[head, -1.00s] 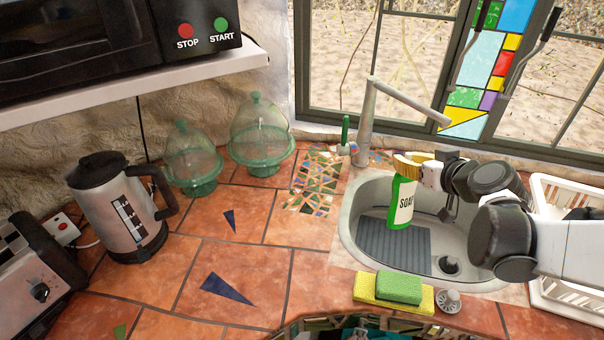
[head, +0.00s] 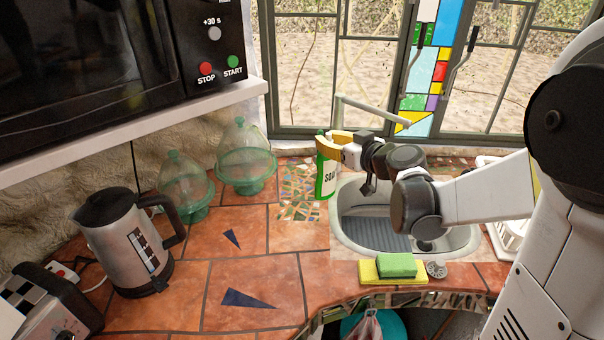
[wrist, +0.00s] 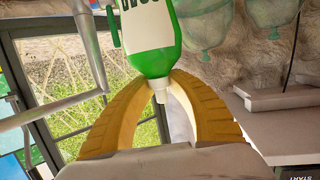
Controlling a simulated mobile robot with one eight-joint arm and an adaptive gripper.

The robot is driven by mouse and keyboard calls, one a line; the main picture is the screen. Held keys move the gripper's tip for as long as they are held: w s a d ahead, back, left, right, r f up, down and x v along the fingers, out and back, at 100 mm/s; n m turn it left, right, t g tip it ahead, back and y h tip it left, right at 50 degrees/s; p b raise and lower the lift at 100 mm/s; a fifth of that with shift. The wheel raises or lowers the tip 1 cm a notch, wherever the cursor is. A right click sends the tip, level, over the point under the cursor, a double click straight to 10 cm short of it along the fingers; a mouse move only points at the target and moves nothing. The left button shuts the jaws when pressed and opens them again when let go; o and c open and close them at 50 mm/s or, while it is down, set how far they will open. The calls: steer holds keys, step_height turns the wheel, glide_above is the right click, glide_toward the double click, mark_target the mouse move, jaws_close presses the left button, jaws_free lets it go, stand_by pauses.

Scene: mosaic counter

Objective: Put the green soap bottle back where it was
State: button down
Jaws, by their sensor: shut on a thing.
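The green soap bottle (head: 326,175) with its white label is upright in my gripper (head: 337,140), at the left rim of the sink, beside the mosaic patch on the counter. The yellow fingers are shut around the neck at the bottle's top. The wrist view shows the green bottle (wrist: 155,40) and its white nozzle between the two curved yellow fingers (wrist: 160,92). The bottle's base appears near the counter's height, but I cannot tell whether it touches the counter.
The sink (head: 350,225) lies right of the bottle, with the faucet (head: 370,110) behind. A green sponge (head: 397,264) lies on a yellow one (head: 368,272) in front. Glass domes (head: 246,158), a kettle (head: 125,240) and a toaster (head: 50,305) stand left. Central tiles are clear.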

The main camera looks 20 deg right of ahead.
mark_target(325, 181)
steer(key=w+a+f+b, duration=0.1)
steer(key=a+f+b, duration=0.2)
steer(key=a+f, duration=0.3)
steer(key=shift+w+f+b, duration=0.2)
steer(key=shift+f+b, duration=0.1)
steer(key=shift+f, duration=0.5)
steer(key=shift+f, duration=0.1)
steer(key=c, duration=1.3)
jaws_free()
